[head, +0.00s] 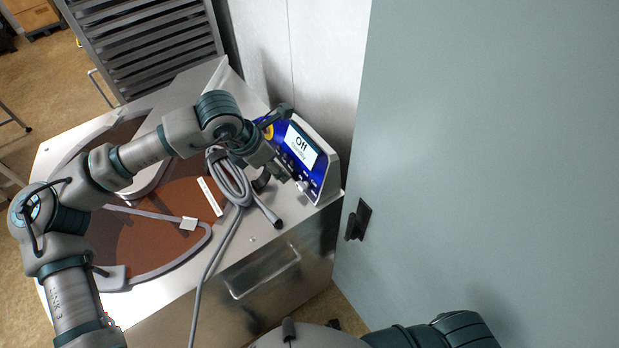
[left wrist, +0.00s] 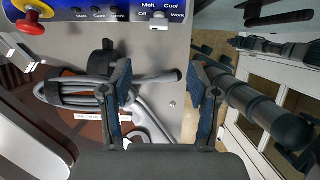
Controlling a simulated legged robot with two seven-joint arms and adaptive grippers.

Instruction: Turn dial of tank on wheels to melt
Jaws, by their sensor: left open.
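The tank on wheels (head: 70,160) is a steel cabinet with brown chocolate in its top. Its blue control panel (head: 297,158) stands at the back right corner, and the display reads "Off". The dial (left wrist: 159,23) is a small pale knob on the panel's lower edge, among the labels Melt, Cool, Off and Work. My left gripper (left wrist: 160,85) is open and empty, its two fingers apart below the dial and not touching it. In the head view my left gripper (head: 283,174) is close in front of the panel, partly hidden by its own wrist.
A red emergency knob (left wrist: 31,24) sits left on the panel. A pale green door (head: 490,150) with a black handle (head: 358,220) stands close on the right.

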